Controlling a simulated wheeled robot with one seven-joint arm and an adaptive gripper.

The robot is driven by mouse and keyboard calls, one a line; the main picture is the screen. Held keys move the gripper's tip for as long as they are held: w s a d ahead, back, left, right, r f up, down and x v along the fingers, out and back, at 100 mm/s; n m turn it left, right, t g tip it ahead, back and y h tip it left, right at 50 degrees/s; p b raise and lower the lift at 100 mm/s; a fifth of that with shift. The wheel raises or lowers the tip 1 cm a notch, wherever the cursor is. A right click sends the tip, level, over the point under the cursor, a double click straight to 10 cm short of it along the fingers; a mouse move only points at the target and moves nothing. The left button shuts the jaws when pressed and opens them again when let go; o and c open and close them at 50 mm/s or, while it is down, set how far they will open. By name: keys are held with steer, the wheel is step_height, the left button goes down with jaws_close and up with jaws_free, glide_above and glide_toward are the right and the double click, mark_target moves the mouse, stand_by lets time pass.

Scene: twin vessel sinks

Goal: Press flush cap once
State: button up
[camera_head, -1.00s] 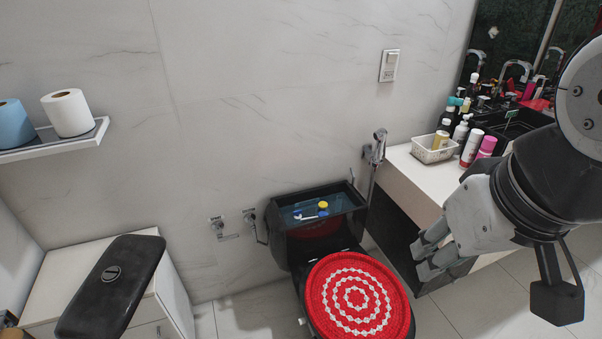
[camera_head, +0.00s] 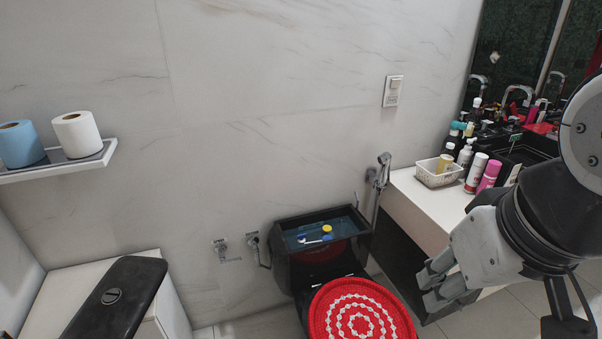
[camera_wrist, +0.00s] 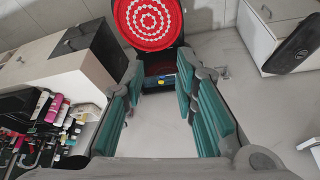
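A black lid (camera_head: 130,287) with a round button-like cap (camera_head: 112,296) rests on the white cabinet at the lower left. In the wrist view the lid (camera_wrist: 291,46) is at the upper right. The black toilet tank (camera_head: 290,262) stands open against the wall, with a yellow-topped fitting (camera_head: 327,229) and blue and white parts inside. My gripper (camera_head: 428,287) is right of the toilet in the head view, apart from the tank and the lid. In the wrist view my gripper (camera_wrist: 160,82) has its fingers spread with nothing between them.
The toilet seat has a red and white round cover (camera_head: 362,318). A white counter (camera_head: 418,202) with a basket (camera_head: 434,173) and several bottles stands at the right. A shelf (camera_head: 95,163) with two paper rolls hangs at the left.

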jaws_close()
stand_by(1.1)
